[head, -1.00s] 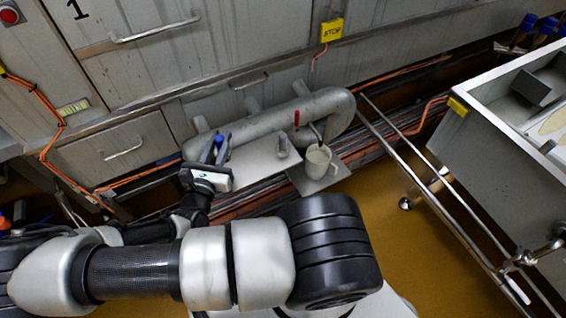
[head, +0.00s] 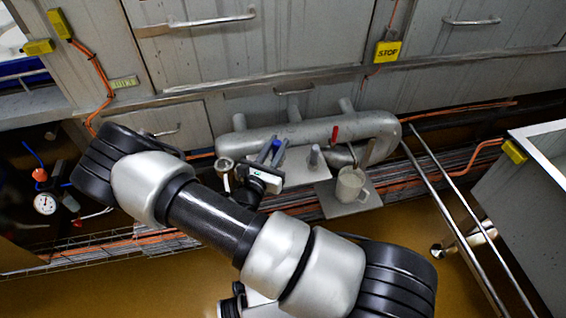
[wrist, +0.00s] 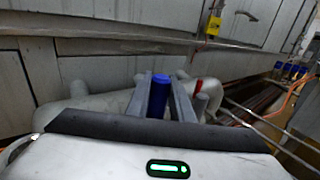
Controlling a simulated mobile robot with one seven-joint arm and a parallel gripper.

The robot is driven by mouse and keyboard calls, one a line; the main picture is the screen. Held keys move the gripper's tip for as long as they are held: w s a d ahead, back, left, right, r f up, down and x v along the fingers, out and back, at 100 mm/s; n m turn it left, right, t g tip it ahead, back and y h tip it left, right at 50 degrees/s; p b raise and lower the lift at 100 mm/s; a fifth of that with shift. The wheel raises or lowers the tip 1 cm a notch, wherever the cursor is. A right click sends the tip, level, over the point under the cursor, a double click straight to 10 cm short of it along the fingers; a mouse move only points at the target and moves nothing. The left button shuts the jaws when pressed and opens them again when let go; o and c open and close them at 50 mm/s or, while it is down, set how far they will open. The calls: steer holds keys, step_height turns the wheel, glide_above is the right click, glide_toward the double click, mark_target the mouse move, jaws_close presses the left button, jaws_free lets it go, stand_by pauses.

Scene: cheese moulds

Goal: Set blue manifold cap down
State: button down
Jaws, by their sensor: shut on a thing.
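The blue manifold cap (wrist: 160,82) stands upright between the two grey fingers of my gripper (wrist: 161,92) in the wrist view. The fingers are shut on it. In the head view my gripper (head: 270,152) is in front of the grey manifold pipe (head: 290,135), near its left end and beside the left edge of a pale shelf (head: 297,172). The cap is only a small blue patch there. I cannot tell whether its underside touches anything.
A grey peg (head: 314,157) stands on the shelf, right of my gripper. A mug (head: 350,184) sits on a lower plate farther right. A round open fitting (head: 224,165) is left of my gripper. Rails (head: 455,225) run at right.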

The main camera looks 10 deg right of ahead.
steer(key=shift+f+b, duration=0.75)
steer(key=shift+f, duration=1.8)
steer(key=shift+f, duration=0.1)
steer(key=shift+f, duration=0.15)
steer(key=c, duration=1.6)
jaws_free()
steer(key=shift+o, duration=0.2)
